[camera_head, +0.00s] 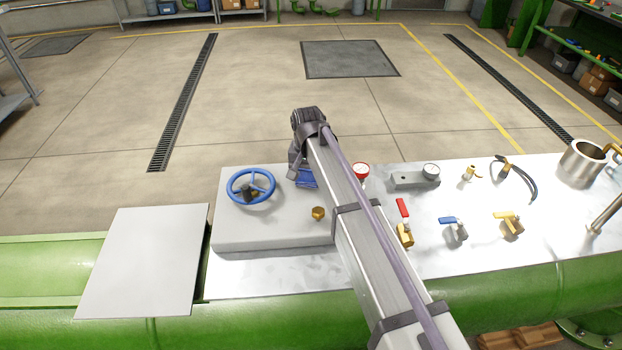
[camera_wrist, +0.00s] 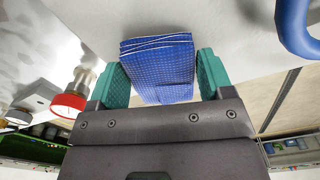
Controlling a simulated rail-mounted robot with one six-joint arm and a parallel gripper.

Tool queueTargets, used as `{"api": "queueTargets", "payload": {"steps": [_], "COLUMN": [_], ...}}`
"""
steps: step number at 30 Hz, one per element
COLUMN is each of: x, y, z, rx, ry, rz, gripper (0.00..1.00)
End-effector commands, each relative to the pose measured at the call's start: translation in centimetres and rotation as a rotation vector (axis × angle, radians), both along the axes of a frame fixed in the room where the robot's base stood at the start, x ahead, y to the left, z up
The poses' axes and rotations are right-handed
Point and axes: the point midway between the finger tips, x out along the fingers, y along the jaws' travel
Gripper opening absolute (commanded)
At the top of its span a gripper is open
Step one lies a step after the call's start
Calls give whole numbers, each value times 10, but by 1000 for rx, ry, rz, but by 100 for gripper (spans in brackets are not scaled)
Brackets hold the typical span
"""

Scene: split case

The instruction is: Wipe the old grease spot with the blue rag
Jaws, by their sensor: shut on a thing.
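The blue rag (camera_wrist: 160,68) is folded and sits between the green fingers of my gripper (camera_wrist: 163,78) in the wrist view. My gripper is shut on it. In the head view a small part of the rag (camera_head: 307,179) shows below the end of my arm, over the back edge of the raised grey block (camera_head: 270,228). The rag is close to the pale surface; I cannot tell whether it touches. I cannot make out the old grease spot for certain. My arm hides part of the block and bench top behind it.
A blue handwheel (camera_head: 251,187) and a brass fitting (camera_head: 318,213) stand on the block. A pale flat panel (camera_head: 145,260) lies left.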

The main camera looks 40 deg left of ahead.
Motion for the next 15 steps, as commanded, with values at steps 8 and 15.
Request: {"api": "queueTargets", "payload": {"steps": [8, 15], "x": [13, 17], "y": [19, 35], "z": [0, 0], "rx": [0, 0], "ry": [0, 0], "rz": [8, 20], "gripper": [55, 55]}}
